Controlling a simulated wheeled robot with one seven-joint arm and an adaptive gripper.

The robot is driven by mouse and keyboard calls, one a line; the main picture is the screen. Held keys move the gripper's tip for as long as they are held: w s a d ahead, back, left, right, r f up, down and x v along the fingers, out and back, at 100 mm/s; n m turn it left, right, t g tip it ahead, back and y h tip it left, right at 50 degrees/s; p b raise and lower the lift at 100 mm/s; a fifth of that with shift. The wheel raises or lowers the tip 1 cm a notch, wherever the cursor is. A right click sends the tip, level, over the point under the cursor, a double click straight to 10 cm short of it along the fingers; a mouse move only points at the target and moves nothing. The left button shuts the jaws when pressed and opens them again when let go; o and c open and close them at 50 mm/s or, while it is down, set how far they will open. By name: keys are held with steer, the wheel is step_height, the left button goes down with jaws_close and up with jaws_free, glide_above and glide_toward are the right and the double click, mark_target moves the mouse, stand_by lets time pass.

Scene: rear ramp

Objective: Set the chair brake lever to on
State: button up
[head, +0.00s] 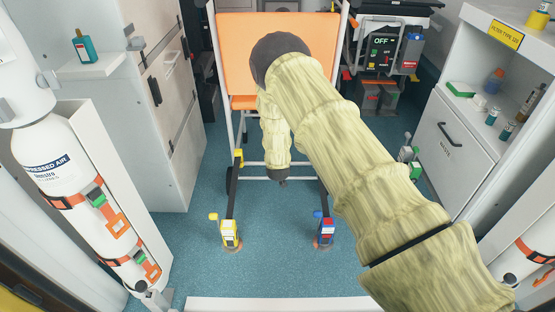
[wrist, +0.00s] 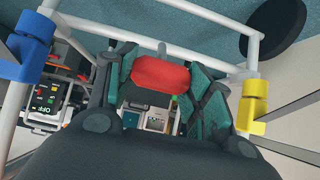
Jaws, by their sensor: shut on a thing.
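The chair (head: 235,45) stands upright at the back middle, with an orange back and seat and a pale tube frame. My arm covers much of it. My gripper (head: 283,182) points down in front of the chair's lower frame. In the wrist view my gripper (wrist: 165,85) has its teal-padded fingers on either side of a red grip (wrist: 162,73), which looks like the chair brake lever. The fingers are shut on it. A grey stem shows above the red grip, by a pale cross tube. The lever is hidden in the head view, and I cannot tell its setting.
Straps run from the chair to floor anchors, one yellow (head: 230,233) and one blue and red (head: 325,230). A compressed-air cylinder (head: 50,160) stands at left, a white cabinet (head: 450,150) at right. An OFF panel (head: 381,50) is at back right. Blue floor lies clear in front.

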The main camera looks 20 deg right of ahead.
steer(key=shift+s+a+f+p, duration=0.2)
steer(key=shift+s+f+p, duration=0.2)
steer(key=shift+s+f, duration=0.3)
steer(key=shift+f, duration=0.1)
steer(key=o, duration=1.4)
steer(key=shift+f, duration=0.1)
steer(key=shift+o, duration=0.2)
steer(key=shift+w+r, duration=0.1)
steer(key=shift+r, duration=0.1)
steer(key=shift+r, duration=0.15)
